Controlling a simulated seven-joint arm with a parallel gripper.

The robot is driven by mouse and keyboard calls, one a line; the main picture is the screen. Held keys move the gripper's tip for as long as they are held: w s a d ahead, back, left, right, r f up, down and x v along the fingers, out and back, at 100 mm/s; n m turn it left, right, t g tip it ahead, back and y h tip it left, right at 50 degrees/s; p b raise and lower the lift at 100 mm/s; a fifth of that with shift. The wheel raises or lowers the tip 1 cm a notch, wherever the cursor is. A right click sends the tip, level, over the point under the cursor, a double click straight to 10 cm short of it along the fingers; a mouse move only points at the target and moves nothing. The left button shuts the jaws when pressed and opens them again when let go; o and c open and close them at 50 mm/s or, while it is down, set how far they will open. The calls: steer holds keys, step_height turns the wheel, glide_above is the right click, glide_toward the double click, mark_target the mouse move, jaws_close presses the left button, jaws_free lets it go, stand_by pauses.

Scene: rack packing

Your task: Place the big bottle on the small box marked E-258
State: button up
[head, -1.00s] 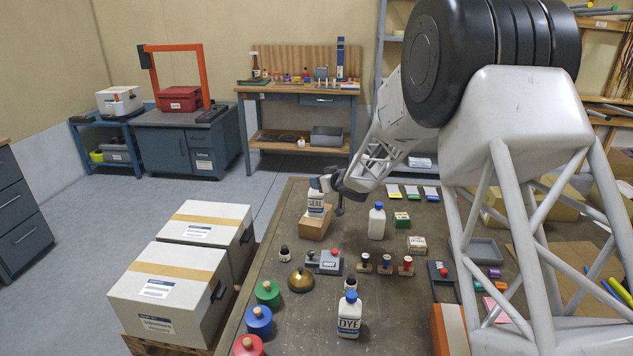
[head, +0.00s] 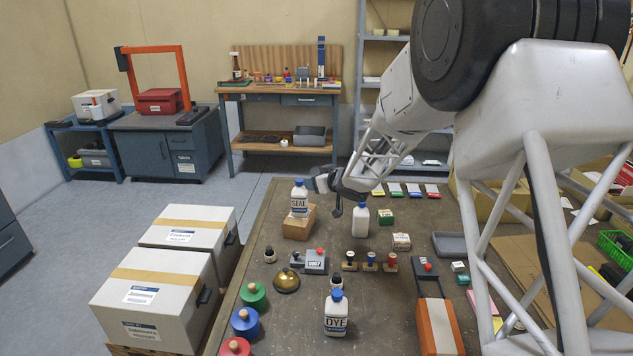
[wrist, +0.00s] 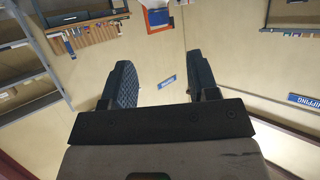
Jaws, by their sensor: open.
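A white bottle with a blue cap and a SEAL label (head: 299,199) stands upright on a small brown cardboard box (head: 297,226) at the table's back left. Any marking on the box is too small to read. My gripper (head: 319,181) is just right of the bottle's cap, apparently clear of it. In the wrist view my gripper (wrist: 158,82) is open, with nothing between the fingers. A similar DYE bottle (head: 337,319) stands at the front, and another white bottle (head: 360,220), its label not visible, stands right of the box.
The dark table (head: 300,335) also holds stampers (head: 370,262), a brass bell (head: 286,282), small cartons (head: 401,241) and coloured knobbed pieces (head: 245,322). Two large white boxes (head: 165,290) stand left of the table. Some bare tabletop lies between the items.

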steer(key=shift+r, duration=0.1)
stand_by(0.5)
steer(key=s+d+r+m+h, duration=0.3)
steer(key=s+d+r+h, duration=0.3)
steer(key=s+d, duration=0.4)
steer(key=s+d+r+m+h, duration=0.3)
steer(key=s+d+r, duration=0.5)
steer(key=s+d, duration=0.15)
steer(key=s+d+f+m+g, duration=0.1)
steer(key=s+d+g, duration=0.1)
steer(key=s, duration=1)
steer(key=s+d+f+m+g, duration=0.1)
steer(key=s+g, duration=0.1)
steer(key=s, duration=1.1)
steer(key=s+d+m+g, duration=0.1)
steer(key=s+d+g, duration=0.1)
steer(key=s, duration=1.1)
steer(key=shift+s+d+f+g+h, duration=0.15)
steer(key=shift+d+f+g+h, duration=0.25)
steer(key=shift+g, duration=0.1)
